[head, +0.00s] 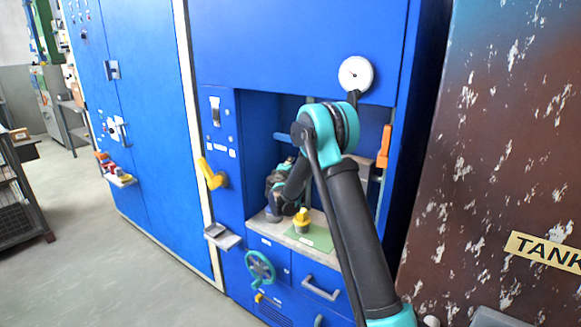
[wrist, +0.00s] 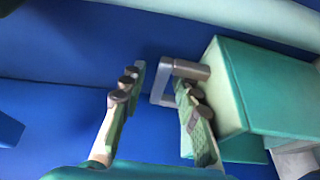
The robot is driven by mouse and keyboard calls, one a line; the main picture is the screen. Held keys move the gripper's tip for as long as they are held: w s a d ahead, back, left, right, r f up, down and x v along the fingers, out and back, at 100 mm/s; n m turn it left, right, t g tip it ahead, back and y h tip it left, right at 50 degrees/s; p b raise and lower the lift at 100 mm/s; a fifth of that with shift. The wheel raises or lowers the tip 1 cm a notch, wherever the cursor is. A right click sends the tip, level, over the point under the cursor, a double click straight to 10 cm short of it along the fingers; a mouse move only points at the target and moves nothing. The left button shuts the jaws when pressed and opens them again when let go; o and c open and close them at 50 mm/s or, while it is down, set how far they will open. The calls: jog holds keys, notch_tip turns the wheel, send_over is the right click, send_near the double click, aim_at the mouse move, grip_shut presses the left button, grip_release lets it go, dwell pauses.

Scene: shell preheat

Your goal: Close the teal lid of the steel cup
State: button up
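In the wrist view a teal, box-shaped piece (wrist: 275,85) with a grey bracket handle (wrist: 163,80) stands at the right; it may be the teal lid, but no steel cup wall shows clearly with it. My gripper (wrist: 155,100) is open, with its fingers apart and nothing held between them. Its right finger overlaps the handle and lies close beside the teal piece; I cannot tell if they touch. In the head view my gripper (head: 274,200) is inside the blue cabinet's recess, low at the left. My arm hides much of the recess, and no teal lid is distinguishable there.
A small grey cup with a yellow top (head: 302,222) stands on a green mat (head: 314,238), right of my gripper. A yellow lever (head: 211,174), teal handwheel (head: 260,267) and drawer handle (head: 322,289) stick out from the cabinet. A rusty tank (head: 500,150) stands at the right.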

grip_shut()
dwell(0.6)
